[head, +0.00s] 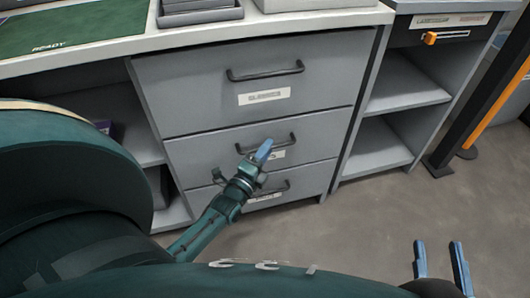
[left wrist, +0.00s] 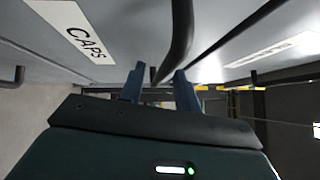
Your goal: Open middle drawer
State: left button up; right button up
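The middle drawer (head: 195,157) is a grey front in the drawer unit and looks closed. Its dark bar handle (head: 286,139) is partly hidden by my left gripper (head: 264,151). In the left wrist view the handle (left wrist: 181,35) runs down between the two blue fingers of my left gripper (left wrist: 159,86), which are apart. I cannot tell whether they touch it. A white label (left wrist: 75,28) reading "CAPS" is beside the handle. My right gripper (head: 438,262) is open and empty at the lower right, above the floor.
The top drawer (head: 190,85) is above and the bottom drawer (head: 312,182) below, both closed. Open shelves (head: 385,145) stand to the right, with an orange-handled latch (head: 430,38) above. A dark post (head: 480,95) stands further right. The floor (head: 350,225) in front is clear.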

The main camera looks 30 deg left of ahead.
pick_arm(q)
jog(key=shift+c, duration=0.3)
grip_shut()
jog(key=shift+s, duration=0.1)
